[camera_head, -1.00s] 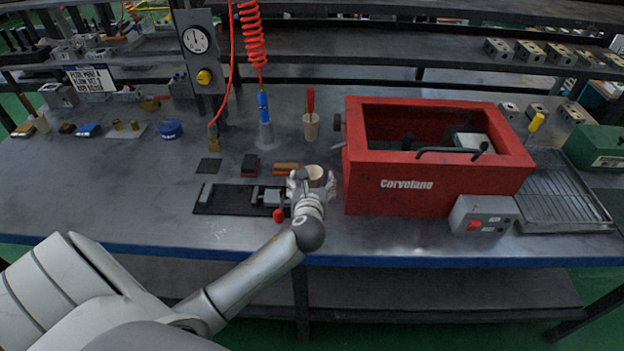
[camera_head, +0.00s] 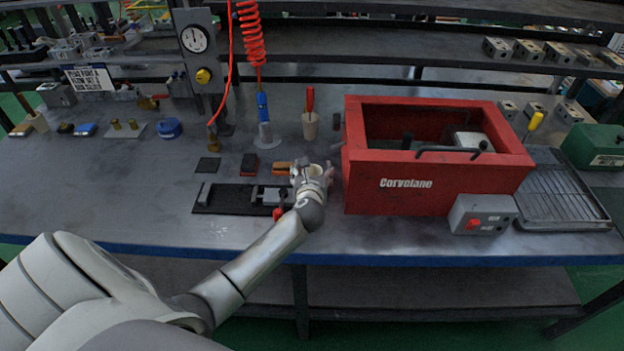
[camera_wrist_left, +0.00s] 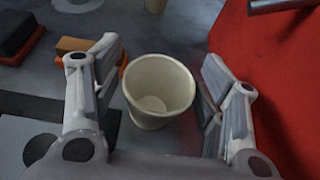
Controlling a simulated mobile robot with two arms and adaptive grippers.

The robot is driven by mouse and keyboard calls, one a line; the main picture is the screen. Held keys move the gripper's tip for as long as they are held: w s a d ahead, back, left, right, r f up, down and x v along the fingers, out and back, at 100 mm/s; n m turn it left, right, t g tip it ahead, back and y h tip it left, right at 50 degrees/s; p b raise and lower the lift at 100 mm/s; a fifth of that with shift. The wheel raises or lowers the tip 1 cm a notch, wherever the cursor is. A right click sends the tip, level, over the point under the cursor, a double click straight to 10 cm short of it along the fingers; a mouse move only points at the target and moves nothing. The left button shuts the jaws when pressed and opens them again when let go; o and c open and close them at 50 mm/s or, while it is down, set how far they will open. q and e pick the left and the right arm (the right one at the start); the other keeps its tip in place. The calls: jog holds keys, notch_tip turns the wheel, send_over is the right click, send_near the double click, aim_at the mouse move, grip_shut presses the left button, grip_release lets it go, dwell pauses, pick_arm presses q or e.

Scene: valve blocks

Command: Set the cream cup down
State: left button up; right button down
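The cream cup (camera_wrist_left: 160,90) stands upright and empty between the two fingers of my left gripper (camera_wrist_left: 158,58) in the left wrist view. A gap shows on each side of it, so the fingers are apart and do not grip it. In the head view the cup (camera_head: 313,169) is partly hidden by my left gripper (camera_head: 312,174), which is low over the workbench (camera_head: 130,195), just left of the red box. The cup's base seems to be on the bench, but contact is hidden. My right gripper is not in view.
The red box (camera_head: 430,198) is close on the right of the gripper. A black vise plate (camera_head: 225,208) lies to the left, with an orange-brown block (camera_head: 282,167) and a black-and-red block (camera_head: 250,163) behind. A wooden holder (camera_head: 310,127) stands farther back. The left front bench is clear.

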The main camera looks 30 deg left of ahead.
pick_arm(q)
jog(key=c, duration=0.8)
